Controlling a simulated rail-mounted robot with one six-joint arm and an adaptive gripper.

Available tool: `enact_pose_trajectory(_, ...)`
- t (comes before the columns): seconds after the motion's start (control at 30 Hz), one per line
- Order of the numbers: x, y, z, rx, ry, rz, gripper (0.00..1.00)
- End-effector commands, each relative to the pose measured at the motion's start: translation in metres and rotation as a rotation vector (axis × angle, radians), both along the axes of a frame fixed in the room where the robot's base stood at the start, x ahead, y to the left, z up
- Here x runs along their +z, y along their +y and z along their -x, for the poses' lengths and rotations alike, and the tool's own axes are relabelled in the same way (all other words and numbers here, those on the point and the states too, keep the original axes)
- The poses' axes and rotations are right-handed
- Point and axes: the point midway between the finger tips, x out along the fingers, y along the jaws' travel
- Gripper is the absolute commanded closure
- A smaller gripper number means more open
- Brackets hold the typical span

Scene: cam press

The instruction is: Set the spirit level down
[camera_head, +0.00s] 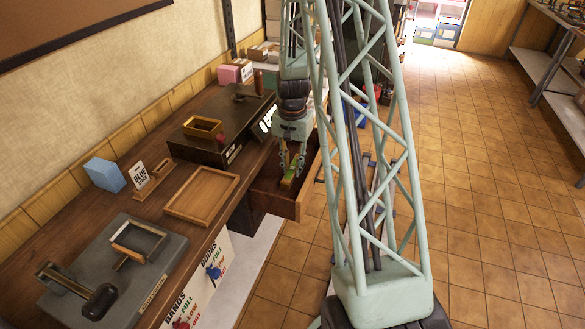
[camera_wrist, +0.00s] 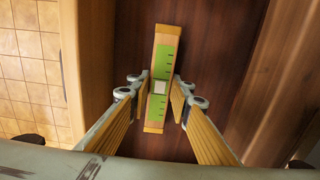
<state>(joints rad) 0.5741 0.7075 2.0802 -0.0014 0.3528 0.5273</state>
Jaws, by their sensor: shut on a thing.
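The spirit level (camera_head: 288,184) is a short wooden bar with a green face, dark marks and a pale square at its middle. It also shows in the wrist view (camera_wrist: 162,60), upright in the picture. My gripper (camera_head: 291,174) points down and is shut on the level, with one finger on each side of its middle in the wrist view (camera_wrist: 161,90). The level is at the open wooden drawer (camera_head: 290,208), over its dark floor (camera_wrist: 212,60). I cannot tell whether it touches that floor.
The drawer's walls stand on both sides of my gripper. On the bench are an empty wooden tray (camera_head: 203,193), a grey press plate (camera_head: 172,262), a dark box (camera_head: 190,146) and a blue block (camera_head: 105,174). The tiled floor (camera_head: 480,215) at right is clear.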

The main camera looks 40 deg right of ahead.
Motion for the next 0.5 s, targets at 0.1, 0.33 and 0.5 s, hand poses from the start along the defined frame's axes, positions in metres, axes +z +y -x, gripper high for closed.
enact_pose_trajectory(0.1,-0.0007,0.0001,0.0,0.0,0.0,0.0,0.74)
enact_pose_trajectory(0.33,-0.0006,0.0,0.0,0.0,0.0,0.0,0.68)
enact_pose_trajectory(0.5,-0.0002,0.0001,0.0,0.0,0.0,0.0,0.68)
